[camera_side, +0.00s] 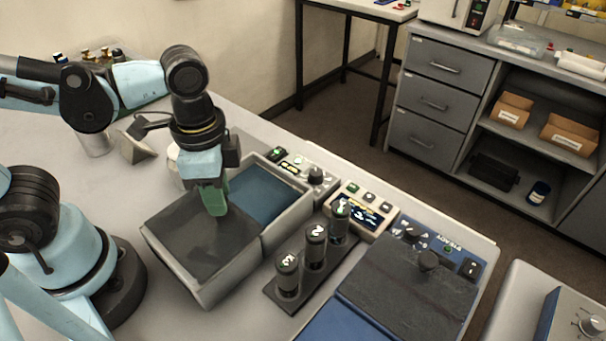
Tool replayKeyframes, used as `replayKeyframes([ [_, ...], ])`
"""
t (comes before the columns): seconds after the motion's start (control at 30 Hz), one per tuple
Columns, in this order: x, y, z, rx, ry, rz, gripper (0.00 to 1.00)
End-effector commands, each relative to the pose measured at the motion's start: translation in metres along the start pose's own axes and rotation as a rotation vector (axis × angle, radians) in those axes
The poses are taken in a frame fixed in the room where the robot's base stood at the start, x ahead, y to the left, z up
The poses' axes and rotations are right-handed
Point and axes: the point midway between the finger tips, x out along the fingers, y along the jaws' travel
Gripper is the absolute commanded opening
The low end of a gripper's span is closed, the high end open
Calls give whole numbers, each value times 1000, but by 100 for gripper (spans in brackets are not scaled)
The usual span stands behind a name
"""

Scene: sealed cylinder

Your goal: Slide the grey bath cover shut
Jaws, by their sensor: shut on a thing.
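The grey bath (292,217) is a long light grey box on the table. Its dark grey cover (195,250) lies over the near left part, and blue shows in the uncovered far right part (262,188). My gripper (214,204) points down at the cover's far edge, its green fingers shut. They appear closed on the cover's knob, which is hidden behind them.
A dark rack with three black cylinders (316,247) stands just right of the bath. Further right is a second blue bath with a dark cover and knob (428,261). Small control panels (363,206) sit behind. A grey-white block (137,148) lies to the left.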

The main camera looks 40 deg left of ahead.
Motion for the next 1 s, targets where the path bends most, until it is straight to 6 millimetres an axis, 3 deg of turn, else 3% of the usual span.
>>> replayKeyframes([
  [0.7, -2, -73, -74, -1, 2, 1, 0],
  [1.0, -1, -86, -86, 0, 3, 0, 0],
])
